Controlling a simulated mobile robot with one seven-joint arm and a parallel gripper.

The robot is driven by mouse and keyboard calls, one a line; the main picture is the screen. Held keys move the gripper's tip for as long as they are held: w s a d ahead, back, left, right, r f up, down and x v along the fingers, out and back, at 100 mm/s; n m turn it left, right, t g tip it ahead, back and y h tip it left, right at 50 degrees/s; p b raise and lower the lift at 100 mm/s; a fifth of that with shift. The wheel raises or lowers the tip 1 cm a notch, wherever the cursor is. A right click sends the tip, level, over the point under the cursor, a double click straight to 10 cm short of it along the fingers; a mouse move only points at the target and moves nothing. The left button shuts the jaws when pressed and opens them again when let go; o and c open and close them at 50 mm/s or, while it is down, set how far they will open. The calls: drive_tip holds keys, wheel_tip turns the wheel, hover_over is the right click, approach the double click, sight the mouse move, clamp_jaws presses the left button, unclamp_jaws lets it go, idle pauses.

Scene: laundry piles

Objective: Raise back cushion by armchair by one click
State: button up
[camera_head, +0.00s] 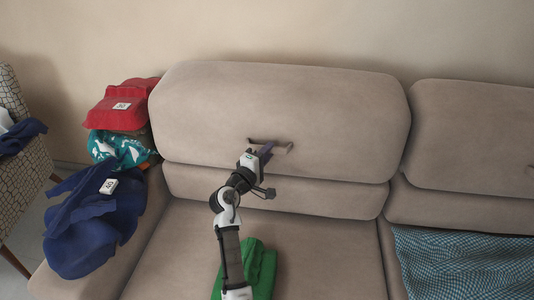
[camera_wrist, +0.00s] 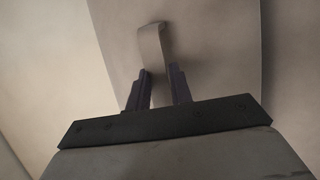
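The back cushion (camera_head: 280,100) by the armchair is the wide beige one at the left of the sofa; it sits upright above a lower cushion band. A pull strap (camera_head: 284,147) sticks out from its lower front. In the wrist view the strap (camera_wrist: 152,48) runs down between my two dark fingers. My gripper (camera_head: 266,151) is at the strap, close in front of the cushion. The fingers (camera_wrist: 159,72) are only a little apart, one on each side of the strap, and look closed on it. The patterned armchair (camera_head: 22,170) shows at the left edge.
A green cloth (camera_head: 258,268) lies on the seat below my arm. A checked blue cloth (camera_head: 465,265) lies on the right seat, below another back cushion (camera_head: 475,135).

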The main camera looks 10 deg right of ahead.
drive_tip(key=b+v, duration=0.2)
drive_tip(key=v, duration=1.1)
drive_tip(key=shift+s+a, duration=0.25)
drive_tip(key=shift+a, duration=0.05)
